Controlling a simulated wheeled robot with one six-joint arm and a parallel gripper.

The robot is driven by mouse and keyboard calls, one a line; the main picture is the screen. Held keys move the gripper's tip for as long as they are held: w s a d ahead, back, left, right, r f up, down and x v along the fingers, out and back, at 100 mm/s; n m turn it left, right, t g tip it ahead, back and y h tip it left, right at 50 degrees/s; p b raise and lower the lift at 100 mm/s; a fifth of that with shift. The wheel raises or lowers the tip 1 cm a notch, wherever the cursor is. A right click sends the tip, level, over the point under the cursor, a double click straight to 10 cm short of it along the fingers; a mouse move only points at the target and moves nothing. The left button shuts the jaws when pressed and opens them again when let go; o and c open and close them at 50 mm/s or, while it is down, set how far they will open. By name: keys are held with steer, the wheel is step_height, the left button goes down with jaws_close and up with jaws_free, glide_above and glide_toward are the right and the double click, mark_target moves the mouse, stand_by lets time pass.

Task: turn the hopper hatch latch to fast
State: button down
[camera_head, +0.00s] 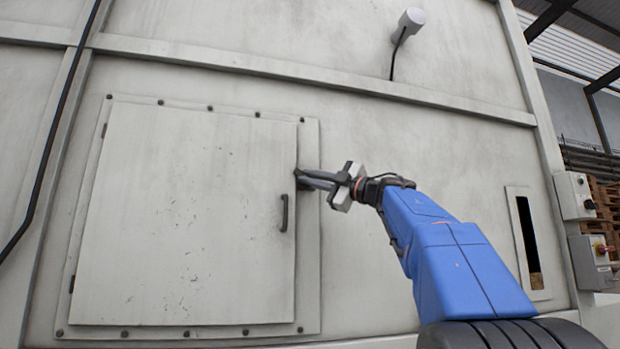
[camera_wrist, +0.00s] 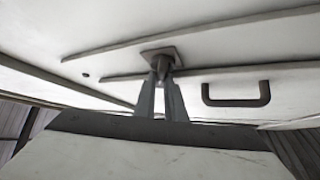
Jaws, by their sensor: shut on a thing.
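The hopper hatch (camera_head: 185,215) is a pale, square door in a bolted frame, and it lies flat in the frame. My gripper (camera_head: 300,176) is at the hatch's upper right edge, its fingers on the latch there. In the wrist view the latch (camera_wrist: 158,55) is a dark metal piece on a square plate. The two fingers (camera_wrist: 160,85) are shut on its near end. In the head view the gripper mostly hides the latch, so I cannot tell its turned position.
A dark pull handle (camera_head: 284,213) is on the hatch just below my gripper, also in the wrist view (camera_wrist: 236,94). A slot (camera_head: 529,242) and switch boxes (camera_head: 592,250) are at the right. A black cable runs down the left wall.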

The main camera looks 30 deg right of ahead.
steer(key=n+g, duration=0.2)
steer(key=n, duration=0.1)
steer(key=d+n+g, duration=0.1)
steer(key=g, duration=0.1)
steer(key=shift+w+f+n+h, duration=0.1)
steer(key=shift+w+n+h, duration=0.2)
steer(key=shift+n, duration=0.1)
stand_by(0.4)
steer(key=c, duration=1.8)
jaws_free()
steer(key=shift+w+d+f, duration=0.1)
steer(key=v, duration=1.7)
steer(key=shift+s+r, duration=0.25)
